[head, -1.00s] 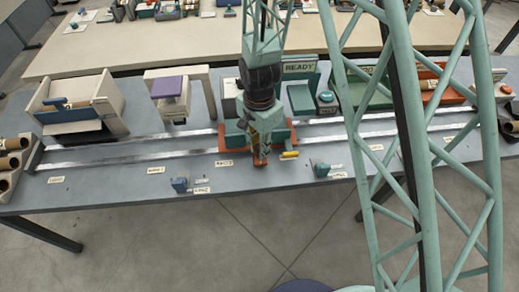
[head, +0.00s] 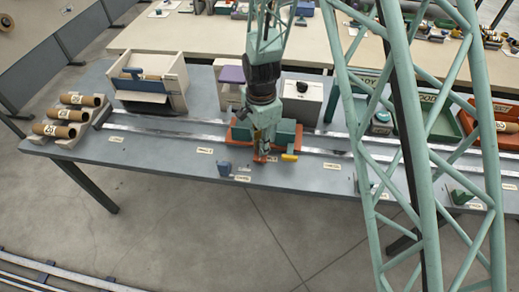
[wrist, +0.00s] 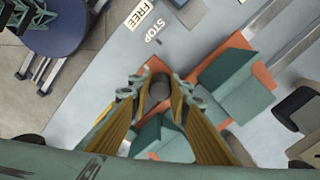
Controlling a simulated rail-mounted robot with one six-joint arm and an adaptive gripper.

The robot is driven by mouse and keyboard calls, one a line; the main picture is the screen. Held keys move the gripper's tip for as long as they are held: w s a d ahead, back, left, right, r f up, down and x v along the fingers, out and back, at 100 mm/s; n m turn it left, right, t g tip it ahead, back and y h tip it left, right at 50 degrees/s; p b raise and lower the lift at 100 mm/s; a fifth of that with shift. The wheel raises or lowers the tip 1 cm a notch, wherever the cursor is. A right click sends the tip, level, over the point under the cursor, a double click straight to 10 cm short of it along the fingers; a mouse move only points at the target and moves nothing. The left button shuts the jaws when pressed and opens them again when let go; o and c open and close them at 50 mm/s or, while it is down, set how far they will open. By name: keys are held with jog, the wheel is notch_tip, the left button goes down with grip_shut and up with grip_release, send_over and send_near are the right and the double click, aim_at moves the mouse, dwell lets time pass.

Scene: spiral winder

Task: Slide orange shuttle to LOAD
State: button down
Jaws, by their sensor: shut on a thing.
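The orange shuttle (head: 239,136), an orange base with teal blocks, sits on the metal rails in front of the purple-topped unit and the white box. It also shows in the wrist view (wrist: 262,76). My gripper (head: 262,158) is at its front edge. In the wrist view my gripper (wrist: 157,88) has its fingers on both sides of a round dark grey knob (wrist: 159,87) at the shuttle's edge. The knob's lower part is hidden. A yellow handle (head: 290,158) sticks out right of my gripper. A small label (head: 116,140) lies at the rails' left end; its text is unreadable.
The rails (head: 165,128) left of the shuttle look clear. A blue block (head: 225,168) stands on the table's front edge, left of my gripper. Cardboard tubes (head: 60,131) lie in a rack at the left end. A beige bin (head: 175,85) stands behind the rails.

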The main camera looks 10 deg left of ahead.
jog(key=shift+a, duration=0.2)
jog(key=c, duration=2.4)
grip_release()
jog(key=shift+r, duration=0.2)
jog(key=shift+r, duration=5.85)
